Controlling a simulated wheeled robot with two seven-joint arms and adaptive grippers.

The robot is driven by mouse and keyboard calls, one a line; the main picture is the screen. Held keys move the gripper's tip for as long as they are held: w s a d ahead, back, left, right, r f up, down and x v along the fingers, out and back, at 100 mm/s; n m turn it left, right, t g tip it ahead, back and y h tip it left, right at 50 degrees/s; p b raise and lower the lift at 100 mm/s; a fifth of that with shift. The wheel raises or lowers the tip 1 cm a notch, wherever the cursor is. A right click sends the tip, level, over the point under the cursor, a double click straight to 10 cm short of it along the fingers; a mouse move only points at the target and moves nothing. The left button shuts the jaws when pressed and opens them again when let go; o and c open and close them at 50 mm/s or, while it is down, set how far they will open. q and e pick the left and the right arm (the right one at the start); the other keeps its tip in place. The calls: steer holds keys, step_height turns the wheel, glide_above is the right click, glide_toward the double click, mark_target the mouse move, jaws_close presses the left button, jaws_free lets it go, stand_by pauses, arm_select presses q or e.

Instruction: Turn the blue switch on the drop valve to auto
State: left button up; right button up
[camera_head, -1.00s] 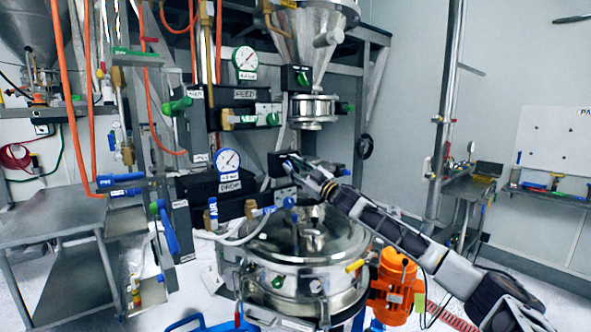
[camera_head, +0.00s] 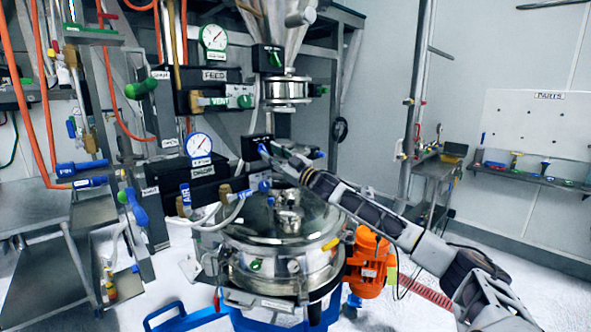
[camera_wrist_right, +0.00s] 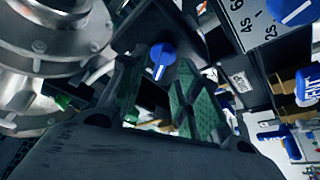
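The drop valve's black switch box (camera_head: 252,146) stands right of the DROP panel (camera_head: 202,171), just above the round sifter lid. My right gripper (camera_head: 274,156) is close in front of this box, and its arm reaches in from the lower right. In the right wrist view a blue switch knob (camera_wrist_right: 162,57) with a pale pointer mark faces me on a dark box. The two green-padded fingers of my right gripper (camera_wrist_right: 156,92) are apart, with the knob seen in the gap beyond their tips. I cannot see any contact or read the switch's position. My left gripper is not in view.
The steel sifter (camera_head: 285,235) lies below the gripper, with an orange motor (camera_head: 368,262) at its right. A second blue dial (camera_wrist_right: 290,8) with timer marks is near the knob. A pressure gauge (camera_head: 198,145) and blue-handled valves (camera_head: 135,205) stand to the left.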

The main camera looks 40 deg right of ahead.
steer(key=v, duration=0.9)
steer(key=shift+s, duration=0.3)
stand_by(1.7)
steer(key=shift+s+d, duration=0.1)
stand_by(0.9)
